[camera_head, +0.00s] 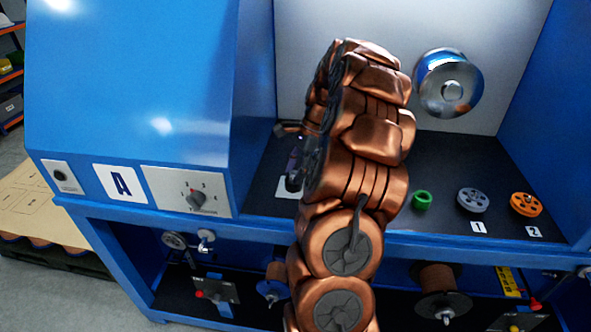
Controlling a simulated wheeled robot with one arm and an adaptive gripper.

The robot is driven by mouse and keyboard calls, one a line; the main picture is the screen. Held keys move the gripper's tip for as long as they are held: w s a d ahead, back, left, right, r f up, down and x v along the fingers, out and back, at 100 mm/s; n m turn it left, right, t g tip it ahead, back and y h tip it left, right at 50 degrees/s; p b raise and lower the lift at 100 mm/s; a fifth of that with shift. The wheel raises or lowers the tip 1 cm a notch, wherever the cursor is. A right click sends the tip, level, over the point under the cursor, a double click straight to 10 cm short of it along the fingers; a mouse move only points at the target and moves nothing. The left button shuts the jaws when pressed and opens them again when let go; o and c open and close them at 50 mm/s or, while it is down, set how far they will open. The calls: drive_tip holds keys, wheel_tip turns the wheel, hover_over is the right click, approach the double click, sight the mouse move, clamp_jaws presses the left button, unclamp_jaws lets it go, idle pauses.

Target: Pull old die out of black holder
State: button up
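My copper-coloured arm rises through the middle of the view and blocks much of the machine's dark shelf. The dark end of it, which seems to be my gripper (294,165), shows only in part at the arm's left edge, low over the shelf by a white label (287,188). Its fingers cannot be made out, nor whether they hold anything. I cannot clearly pick out the black holder or the old die; they may be hidden behind the arm. A small green ring (422,200) lies on the shelf to the right of the arm.
A grey pulley (473,201) and an orange pulley (526,205) lie at labels 1 and 2. A shiny metal wheel (449,84) is on the back wall. A blue housing with a knob panel (188,190) stands at left. Spools (436,277) hang below the shelf.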

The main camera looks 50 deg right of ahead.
sight(290, 174)
clamp_jaws()
drive_tip(key=shift+r+p, duration=0.65)
drive_tip(key=shift+r, duration=1)
idle(1.0)
drive_tip(key=shift+r+p, duration=0.75)
drive_tip(key=shift+r, duration=1.25)
